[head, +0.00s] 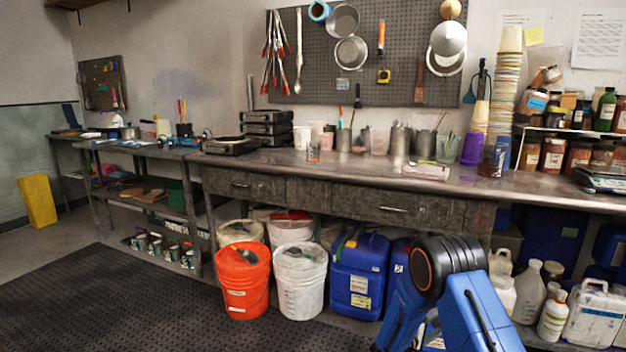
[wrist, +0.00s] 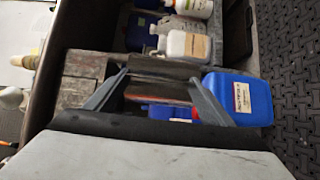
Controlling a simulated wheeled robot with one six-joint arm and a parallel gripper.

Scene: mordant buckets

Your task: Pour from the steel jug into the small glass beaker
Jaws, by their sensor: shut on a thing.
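My gripper (wrist: 157,78) shows in the wrist view, its two grey fingers shut on a shiny, curved metal thing that looks like the steel jug (wrist: 165,68). Only part of the jug shows, so its opening and contents cannot be seen. In the head view my blue arm is at the bottom right, and the gripper and held jug are out of sight. A small glass vessel (head: 313,153), possibly the small glass beaker, stands on the bench left of centre. I cannot tell for certain which glass is the beaker.
The long workbench (head: 270,159) also bears metal canisters (head: 400,140), a glass jar with sticks (head: 446,148) and a tall cup stack (head: 505,90). Below stand an orange bucket (head: 243,283), white buckets (head: 299,280) and a blue canister (head: 358,277). The black mat (head: 110,305) is clear.

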